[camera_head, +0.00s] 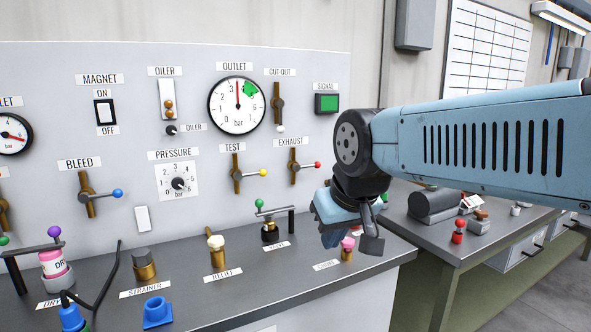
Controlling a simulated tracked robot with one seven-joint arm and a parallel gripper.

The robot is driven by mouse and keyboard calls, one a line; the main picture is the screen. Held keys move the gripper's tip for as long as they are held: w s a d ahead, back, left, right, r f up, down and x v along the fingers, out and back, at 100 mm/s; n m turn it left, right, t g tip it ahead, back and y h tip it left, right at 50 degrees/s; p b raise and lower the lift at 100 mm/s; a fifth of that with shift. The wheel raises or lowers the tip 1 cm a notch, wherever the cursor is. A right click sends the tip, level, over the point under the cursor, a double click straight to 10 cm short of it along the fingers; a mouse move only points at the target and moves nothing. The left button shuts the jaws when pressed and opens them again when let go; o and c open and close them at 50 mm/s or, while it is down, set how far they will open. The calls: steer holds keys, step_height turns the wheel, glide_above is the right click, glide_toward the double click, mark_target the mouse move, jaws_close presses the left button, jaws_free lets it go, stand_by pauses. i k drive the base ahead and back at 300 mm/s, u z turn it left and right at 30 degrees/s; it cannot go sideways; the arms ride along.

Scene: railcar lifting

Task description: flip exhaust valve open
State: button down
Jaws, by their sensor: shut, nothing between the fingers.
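The exhaust valve (294,168) is on the grey panel under the label EXHAUST (291,141). Its brass body is vertical, and its thin lever points right, nearly level, ending in a red knob (318,164). My gripper (370,243) is shut and empty, pointing down at the right of the panel. It is right of and below the red knob in the picture, apart from it. My wrist and gripper body hide part of the panel's right end and the counter behind them.
The test valve (237,173) with a yellow knob is just left of the exhaust valve. The cut-out valve (278,103) and outlet gauge (237,105) are above. Below, the counter (190,300) carries several fittings, including a green-knobbed valve (270,230) and a pink-topped one (347,250).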

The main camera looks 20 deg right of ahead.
mark_target(296, 167)
steer(key=u, duration=0.05)
steer(key=k, duration=0.6)
steer(key=z, duration=0.45)
steer(key=i, duration=0.5)
steer(key=u, duration=0.15)
steer(key=k, duration=0.6)
steer(key=z, duration=0.4)
steer(key=i, duration=1.55)
steer(key=u, duration=0.5)
